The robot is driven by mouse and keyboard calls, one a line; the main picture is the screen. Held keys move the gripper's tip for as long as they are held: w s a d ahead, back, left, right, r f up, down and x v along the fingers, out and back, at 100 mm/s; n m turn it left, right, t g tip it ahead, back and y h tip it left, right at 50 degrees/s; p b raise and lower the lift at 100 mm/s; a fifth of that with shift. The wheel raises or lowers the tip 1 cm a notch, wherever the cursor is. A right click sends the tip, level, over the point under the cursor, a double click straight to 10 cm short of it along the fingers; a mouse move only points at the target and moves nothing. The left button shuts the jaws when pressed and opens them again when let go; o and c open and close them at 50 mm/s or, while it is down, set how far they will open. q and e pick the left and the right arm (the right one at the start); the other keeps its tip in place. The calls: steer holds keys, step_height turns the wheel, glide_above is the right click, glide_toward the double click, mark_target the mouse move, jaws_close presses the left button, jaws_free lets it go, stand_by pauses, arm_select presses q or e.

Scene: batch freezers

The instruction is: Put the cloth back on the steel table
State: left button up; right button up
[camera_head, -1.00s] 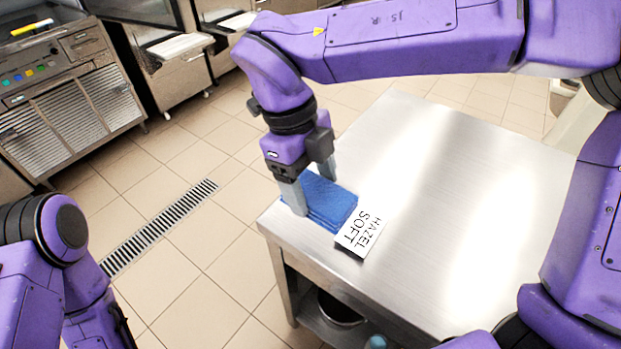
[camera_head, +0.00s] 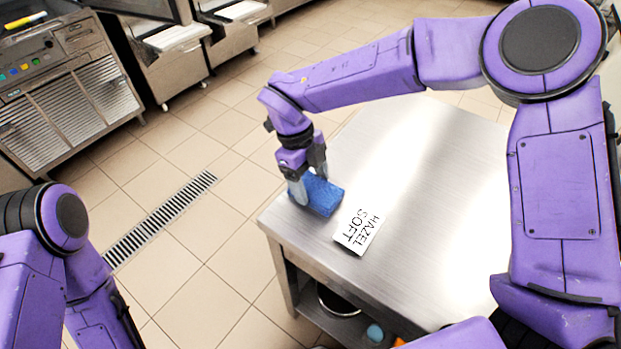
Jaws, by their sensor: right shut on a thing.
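The blue folded cloth (camera_head: 324,197) is at the left corner of the steel table (camera_head: 420,180), beside a white card. My right gripper (camera_head: 311,190) points down at the cloth with its fingers on either side of the cloth's left part, shut on it. The cloth is at or just above the table top; I cannot tell whether it touches. My left arm shows at the lower left, but its gripper is out of the picture.
A white card (camera_head: 357,230) reading "HAZEL SOFT" lies on the table right of the cloth. A pot (camera_head: 338,303) stands on the shelf below. Freezer machines (camera_head: 65,85) line the back left. The table's middle is clear.

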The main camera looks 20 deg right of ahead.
steer(key=shift+f, duration=0.15)
steer(key=o, duration=0.9)
steer(key=shift+o, duration=0.2)
steer(key=v, duration=1.2)
steer(key=shift+r+b, duration=0.25)
steer(key=shift+b, duration=0.15)
